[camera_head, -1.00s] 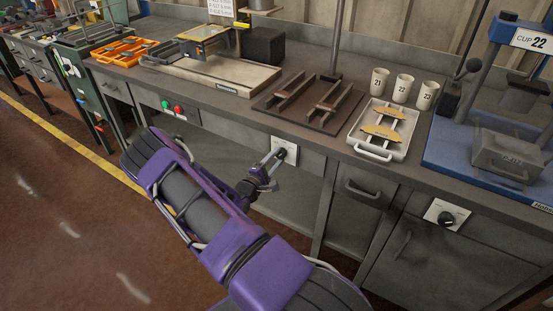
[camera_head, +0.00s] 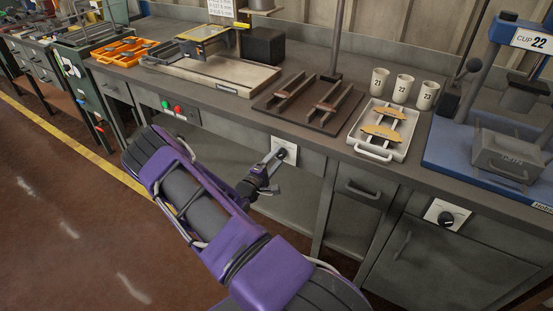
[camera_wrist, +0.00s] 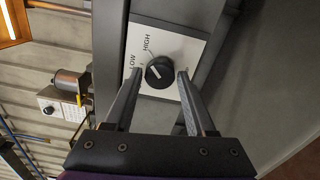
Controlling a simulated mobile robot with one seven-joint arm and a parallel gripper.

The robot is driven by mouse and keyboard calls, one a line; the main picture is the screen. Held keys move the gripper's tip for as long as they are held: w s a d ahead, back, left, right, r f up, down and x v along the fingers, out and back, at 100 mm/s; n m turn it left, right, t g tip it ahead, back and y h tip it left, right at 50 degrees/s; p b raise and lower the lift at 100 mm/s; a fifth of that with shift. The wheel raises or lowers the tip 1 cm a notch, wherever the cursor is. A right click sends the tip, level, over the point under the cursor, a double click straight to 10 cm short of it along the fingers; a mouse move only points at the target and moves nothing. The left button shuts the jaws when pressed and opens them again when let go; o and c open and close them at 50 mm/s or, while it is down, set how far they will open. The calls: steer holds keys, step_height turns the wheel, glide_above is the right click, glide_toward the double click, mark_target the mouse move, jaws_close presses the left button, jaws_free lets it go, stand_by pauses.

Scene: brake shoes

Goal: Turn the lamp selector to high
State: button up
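The lamp selector is a round black knob (camera_wrist: 160,72) on a white plate (camera_wrist: 192,48) marked LOW and HIGH. A pale mark on the knob lies on its left side and appears to face LOW, though the exact angle is hard to read. In the head view the plate (camera_head: 290,146) is on the bench front. My gripper (camera_wrist: 161,76) is open, with one finger on each side of the knob in the wrist view and narrow gaps beside it. In the head view my gripper (camera_head: 271,165) is just in front of the plate, lower left of the knob.
A second dial plate (camera_head: 446,215) is on the cabinet front at right. Green and red buttons (camera_head: 172,107) are on the bench front at left. A tray (camera_head: 397,149), several cups and a blue press (camera_head: 470,165) stand on the bench. Space under the bench is open.

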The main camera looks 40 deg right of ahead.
steer(key=shift+o, duration=1.3)
steer(key=shift+a, duration=0.1)
steer(key=v, duration=1.7)
steer(key=shift+s+a, duration=0.1)
